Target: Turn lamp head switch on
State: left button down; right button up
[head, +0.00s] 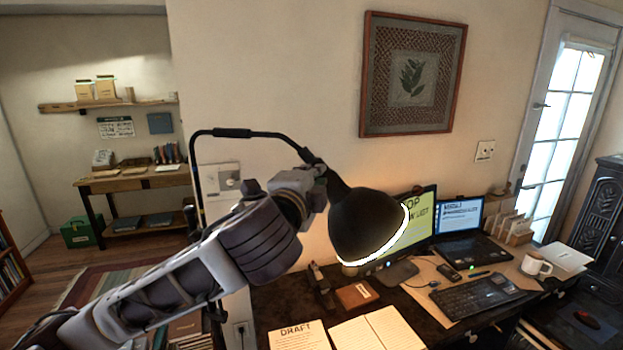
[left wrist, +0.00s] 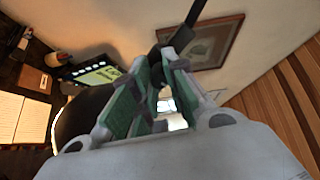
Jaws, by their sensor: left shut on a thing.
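The desk lamp has a black dome head (head: 368,224) that hangs over the desk with its mouth facing down. Its rim glows white and warm light falls on the wall behind. The lamp's thin black arm (head: 234,133) arches to the head from the left. My left gripper (head: 318,182) is at the narrow back end of the head, shut on a small dark part there. In the left wrist view its green-padded fingers (left wrist: 155,88) close around that part, with the dark head (left wrist: 84,116) beside them. The switch itself cannot be made out between the fingers. My right gripper is not in view.
The desk below holds open papers (head: 378,331), a brown notebook (head: 357,295), a monitor (head: 413,226), a laptop (head: 462,222), a keyboard (head: 478,296) and a white mug (head: 536,264). A framed picture (head: 413,75) hangs on the wall behind the lamp.

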pick_arm(q)
jog(key=shift+r+m, duration=0.25)
jog(key=shift+m, duration=0.05)
jog(key=shift+a, duration=0.1)
jog(key=c, duration=1.5)
grip_release()
jog(key=shift+o, duration=0.7)
jog(key=shift+f, duration=0.1)
jog(key=shift+s, duration=0.15)
jog(key=v, duration=0.7)
jog(key=shift+f, duration=0.1)
